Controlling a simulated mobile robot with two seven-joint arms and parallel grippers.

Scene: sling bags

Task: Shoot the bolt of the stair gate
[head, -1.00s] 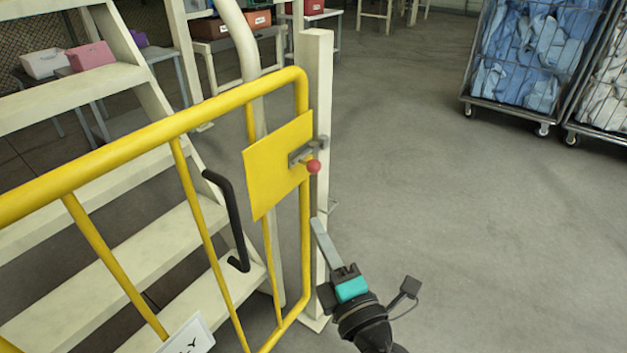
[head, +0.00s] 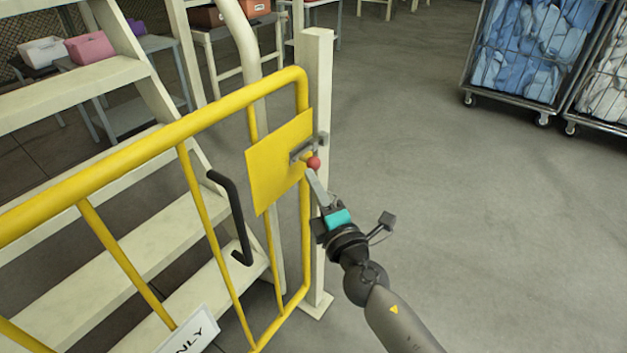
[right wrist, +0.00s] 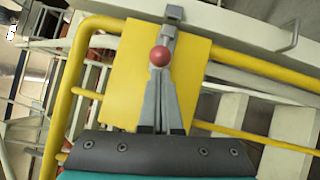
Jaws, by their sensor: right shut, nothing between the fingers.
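The yellow stair gate (head: 150,140) stands across the cream stairs, with a yellow plate (head: 272,165) at its upper right corner. A grey bolt (head: 303,150) with a red ball knob (head: 313,163) is mounted on the plate, beside the cream post (head: 317,90). The bolt and the red knob (right wrist: 160,56) also show in the right wrist view. My right gripper (head: 311,173) is shut and empty, its fingertips close to the knob. In the wrist view the fingertips (right wrist: 160,72) overlap the knob's lower edge; I cannot tell whether they touch. My left gripper is out of view.
Wire carts of blue cloth (head: 530,50) and pale cloth stand at the back right. Pink (head: 90,48) and white boxes sit behind the stairs. The floor right of the post is clear.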

